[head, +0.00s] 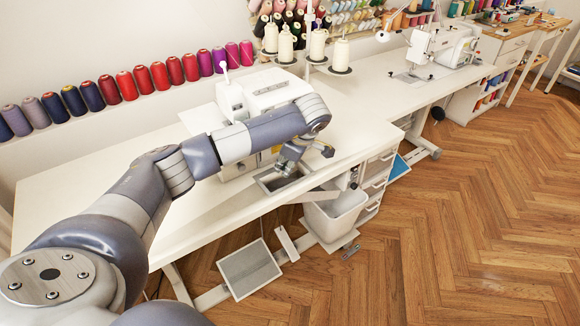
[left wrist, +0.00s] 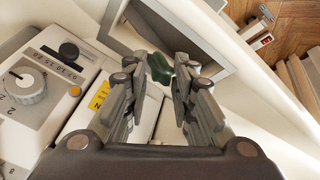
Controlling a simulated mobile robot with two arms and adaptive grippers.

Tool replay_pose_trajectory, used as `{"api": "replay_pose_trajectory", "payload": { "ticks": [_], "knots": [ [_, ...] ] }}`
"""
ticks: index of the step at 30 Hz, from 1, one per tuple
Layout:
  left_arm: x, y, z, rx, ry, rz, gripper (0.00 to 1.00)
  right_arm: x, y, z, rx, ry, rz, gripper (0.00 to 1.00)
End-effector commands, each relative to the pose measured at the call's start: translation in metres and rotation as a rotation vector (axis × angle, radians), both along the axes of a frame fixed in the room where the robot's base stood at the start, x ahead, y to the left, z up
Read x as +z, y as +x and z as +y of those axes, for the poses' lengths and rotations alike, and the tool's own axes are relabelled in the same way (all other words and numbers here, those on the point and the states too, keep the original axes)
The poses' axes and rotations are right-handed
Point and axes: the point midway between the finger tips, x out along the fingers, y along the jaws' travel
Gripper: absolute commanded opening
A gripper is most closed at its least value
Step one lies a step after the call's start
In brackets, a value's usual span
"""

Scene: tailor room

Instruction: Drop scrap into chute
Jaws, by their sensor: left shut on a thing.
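A small dark-green scrap (left wrist: 160,68) shows between the fingertips of my left gripper (left wrist: 163,80) in the left wrist view. The gripper is shut on it. In the head view, my left gripper (head: 289,160) is over the square, metal-rimmed chute (head: 264,185) set in the white table, and the scrap cannot be made out there. The chute opening also shows in the left wrist view (left wrist: 187,32), just beyond the fingertips. The gap between scrap and opening is hard to judge. My right gripper is not in view.
A white sewing machine (head: 262,95) stands right beside the chute, partly behind my arm. A white bin (head: 336,217) stands under the table edge below. Thread cones (head: 317,45) stand behind the machine. A row of colored spools (head: 125,85) lines the wall.

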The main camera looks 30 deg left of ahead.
Motion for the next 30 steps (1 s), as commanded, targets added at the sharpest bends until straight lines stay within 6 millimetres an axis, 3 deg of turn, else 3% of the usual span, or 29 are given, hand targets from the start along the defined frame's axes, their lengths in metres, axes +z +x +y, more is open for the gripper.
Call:
{"api": "replay_pose_trajectory", "payload": {
  "ticks": [13,17,30],
  "knots": [
    [-0.0050,0.0020,0.0055,0.001,0.000,0.000,0.17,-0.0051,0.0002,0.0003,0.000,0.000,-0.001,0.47],
    [-0.0050,0.0020,0.0054,0.000,0.000,0.000,0.47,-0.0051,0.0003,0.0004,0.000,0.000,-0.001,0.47],
    [0.0031,0.0016,0.0020,-0.001,0.000,-0.003,0.47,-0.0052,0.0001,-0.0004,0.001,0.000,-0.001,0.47]
  ]
}}
